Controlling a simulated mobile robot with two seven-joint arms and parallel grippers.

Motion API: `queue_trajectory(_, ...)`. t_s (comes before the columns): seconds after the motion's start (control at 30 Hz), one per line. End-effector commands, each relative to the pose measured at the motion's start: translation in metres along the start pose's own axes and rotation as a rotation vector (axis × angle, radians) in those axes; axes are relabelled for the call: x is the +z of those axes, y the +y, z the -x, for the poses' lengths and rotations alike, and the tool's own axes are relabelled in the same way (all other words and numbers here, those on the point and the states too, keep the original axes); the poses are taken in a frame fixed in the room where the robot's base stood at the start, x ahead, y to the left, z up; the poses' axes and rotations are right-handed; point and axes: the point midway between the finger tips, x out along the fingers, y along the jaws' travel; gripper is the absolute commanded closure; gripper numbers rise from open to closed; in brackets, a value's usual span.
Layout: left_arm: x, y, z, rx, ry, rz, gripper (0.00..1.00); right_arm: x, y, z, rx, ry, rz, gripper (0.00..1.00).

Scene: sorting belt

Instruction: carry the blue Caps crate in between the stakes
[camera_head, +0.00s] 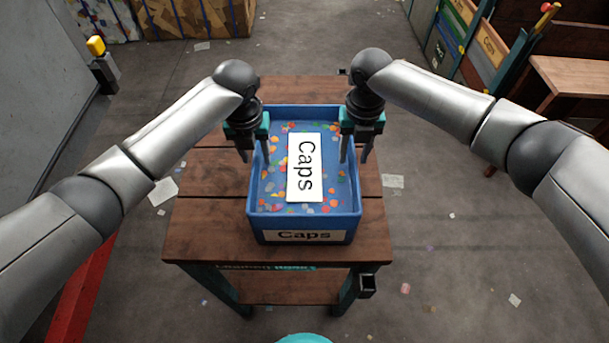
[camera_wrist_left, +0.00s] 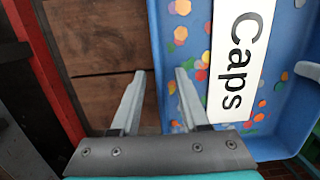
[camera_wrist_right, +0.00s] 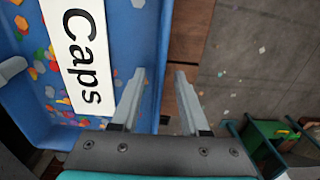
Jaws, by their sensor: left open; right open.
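The blue Caps crate (camera_head: 304,222) sits upright on a wooden table. It holds colourful caps and a white card reading "Caps", and its front has a Caps label. My left gripper (camera_head: 255,158) is open at the crate's left wall. In the left wrist view its fingers (camera_wrist_left: 160,100) lie on either side of that wall (camera_wrist_left: 157,60). My right gripper (camera_head: 356,155) is open at the right wall. In the right wrist view its fingers (camera_wrist_right: 157,98) lie on either side of that wall (camera_wrist_right: 160,50). I cannot make out the stakes with certainty.
The table (camera_head: 215,220) has bare wood around the crate. Labelled bins (camera_head: 478,55) stand in a rack at the upper right, beside a wooden bench (camera_head: 575,78). Cardboard bales (camera_head: 190,18) are at the back. The grey floor (camera_head: 450,240) at right is open with scattered scraps.

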Motion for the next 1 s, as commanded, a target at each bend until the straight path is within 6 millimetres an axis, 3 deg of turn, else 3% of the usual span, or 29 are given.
queue_trajectory(0.1,-0.0001,-0.0001,0.0002,0.000,0.000,0.000,0.56,-0.0002,0.0000,0.0000,0.000,0.001,0.000,0.56)
queue_trajectory(0.5,0.0001,0.0001,0.0006,0.000,0.000,0.001,1.00,-0.0002,-0.0002,0.0003,0.000,0.001,-0.001,1.00)
queue_trajectory(1.0,0.0002,0.0003,0.0008,0.000,0.000,0.001,1.00,-0.0001,-0.0006,0.0005,-0.001,0.001,-0.002,1.00)
